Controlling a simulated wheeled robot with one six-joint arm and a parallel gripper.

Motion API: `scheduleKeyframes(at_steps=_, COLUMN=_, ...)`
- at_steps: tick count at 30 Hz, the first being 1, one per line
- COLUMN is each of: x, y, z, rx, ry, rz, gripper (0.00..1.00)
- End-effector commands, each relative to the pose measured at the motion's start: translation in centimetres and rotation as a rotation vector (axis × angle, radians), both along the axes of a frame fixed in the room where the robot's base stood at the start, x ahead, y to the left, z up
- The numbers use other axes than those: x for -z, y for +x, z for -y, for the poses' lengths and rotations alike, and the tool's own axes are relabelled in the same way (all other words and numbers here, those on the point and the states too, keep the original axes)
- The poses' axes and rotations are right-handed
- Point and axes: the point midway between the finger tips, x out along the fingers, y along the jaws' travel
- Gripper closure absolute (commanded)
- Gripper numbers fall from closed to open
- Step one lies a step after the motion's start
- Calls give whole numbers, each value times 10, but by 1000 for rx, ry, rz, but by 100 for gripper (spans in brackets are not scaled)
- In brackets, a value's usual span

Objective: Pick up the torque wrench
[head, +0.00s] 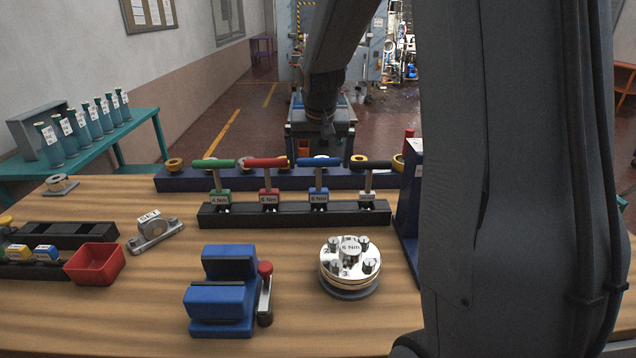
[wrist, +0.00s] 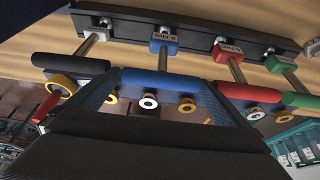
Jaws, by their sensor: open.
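Several T-handled torque wrenches stand upright in a black rack, with green (head: 213,163), red (head: 265,163), blue (head: 314,162) and black (head: 371,165) handles. Each has a small torque label. My gripper (head: 326,126) is above and behind the blue-handled wrench in the head view, its fingers hard to make out. In the wrist view my gripper (wrist: 163,88) is open, and the blue handle (wrist: 160,79) appears between its two fingers, not gripped. The black handle (wrist: 70,64) and red handle (wrist: 247,92) lie just outside the fingers. A round metal flange (head: 349,282) reads "6 Nm".
The black rack (head: 290,217) stands before a long blue rail (head: 180,183) with yellow rings. A blue block fixture (head: 220,303) with a red-knobbed lever, a red bin (head: 95,263) and a bearing block (head: 153,234) are on the table. My arm hides the right side.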

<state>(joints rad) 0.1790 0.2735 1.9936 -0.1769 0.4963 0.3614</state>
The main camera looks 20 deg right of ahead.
Motion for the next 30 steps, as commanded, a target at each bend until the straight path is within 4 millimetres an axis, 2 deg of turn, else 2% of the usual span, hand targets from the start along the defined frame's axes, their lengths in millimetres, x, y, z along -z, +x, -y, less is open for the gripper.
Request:
scheduleKeyframes(at_steps=7, x=29, y=7, z=2, rx=-3, ry=0, rz=-3, gripper=0)
scheduleKeyframes(at_steps=17, x=36, y=11, z=2, rx=-5, ry=-1, rz=0, gripper=0)
scheduleKeyframes(at_steps=18, x=36, y=11, z=2, rx=-5, ry=0, rz=0, gripper=2)
scheduleKeyframes(at_steps=20, x=36, y=11, z=2, rx=-5, ry=0, rz=0, gripper=12)
scheduleKeyframes(at_steps=26, x=36, y=11, z=2, rx=-5, ry=0, rz=0, gripper=46)
scheduleKeyframes(at_steps=27, x=35, y=11, z=2, rx=-5, ry=0, rz=1, gripper=49)
scheduleKeyframes(at_steps=30, x=35, y=11, z=2, rx=-5, ry=0, rz=1, gripper=49)
